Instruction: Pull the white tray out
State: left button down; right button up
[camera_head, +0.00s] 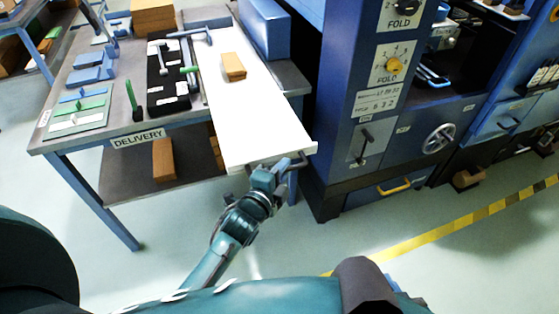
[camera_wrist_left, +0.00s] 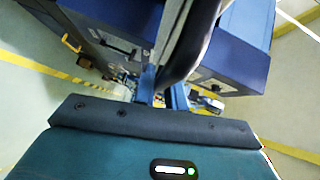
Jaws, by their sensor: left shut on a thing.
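The white tray (camera_head: 262,115) is a long flat white slab, reaching from the back of the grey worktable to past its front right edge, so its near end overhangs the floor. A dark bar handle (camera_head: 299,160) runs along the tray's near end. My left gripper (camera_head: 281,168) is at this end, shut on the handle; the arm covers part of the grip. A small orange-brown block (camera_head: 233,67) lies on top of the tray. The left wrist view mostly shows my own arm and blue cabinets, and the tray cannot be made out there. My right gripper is not in view.
The blue machine cabinet (camera_head: 345,100) stands close to the tray's right. The delivery table (camera_head: 130,120) holds a black tool tray (camera_head: 168,85), a green mat (camera_head: 78,115) and blue parts. The floor (camera_head: 290,225) in front is open, with a yellow-black stripe (camera_head: 450,228).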

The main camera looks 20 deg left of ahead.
pick_arm(q)
jog(key=shift+s+d, duration=0.5)
jog(key=shift+s, duration=0.25)
jog(key=c, duration=1.5)
grip_release()
jog(key=shift+o, duration=0.2)
jog(key=v, duration=1.3)
